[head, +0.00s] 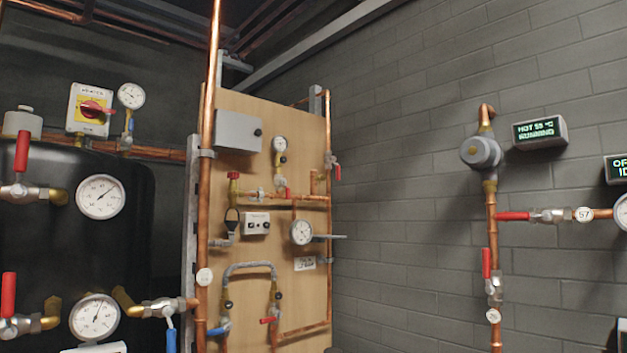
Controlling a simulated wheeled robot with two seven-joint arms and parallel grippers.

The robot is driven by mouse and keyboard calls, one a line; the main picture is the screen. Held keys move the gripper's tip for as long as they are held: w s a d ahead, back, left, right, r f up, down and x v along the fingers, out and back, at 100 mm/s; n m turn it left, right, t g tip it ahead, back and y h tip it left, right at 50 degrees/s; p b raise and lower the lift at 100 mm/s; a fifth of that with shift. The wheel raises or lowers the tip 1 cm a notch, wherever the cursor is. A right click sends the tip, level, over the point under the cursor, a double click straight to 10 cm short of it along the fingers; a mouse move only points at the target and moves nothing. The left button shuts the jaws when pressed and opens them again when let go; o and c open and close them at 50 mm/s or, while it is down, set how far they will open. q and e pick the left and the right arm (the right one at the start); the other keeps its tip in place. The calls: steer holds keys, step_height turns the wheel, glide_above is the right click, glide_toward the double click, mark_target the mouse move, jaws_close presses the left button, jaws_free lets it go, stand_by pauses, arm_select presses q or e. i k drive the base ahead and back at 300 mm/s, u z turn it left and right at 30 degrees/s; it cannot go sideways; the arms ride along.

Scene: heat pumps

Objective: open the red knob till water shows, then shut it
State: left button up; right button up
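A small red knob (233,176) sits on top of a brass valve at the left of the wooden board's copper pipework. Its stem is upright, and I cannot tell how far it is turned. Below it, a short copper pipe runs right through a valve body (258,194). No water shows. A red rotary switch (92,108) on a yellow plate is at the upper left. Neither of my grippers is in view.
The wooden board (300,110) carries gauges, a grey box (238,131) and a small shelf-like bar (328,237) that sticks out. A vertical copper pipe (208,130) stands at its left edge. A black tank (135,240) with red levers is left; more valves are on the right wall.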

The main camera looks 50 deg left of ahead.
mark_target(233, 175)
steer(key=u, duration=0.5)
steer(key=i, duration=1.4)
steer(key=u, duration=1.1)
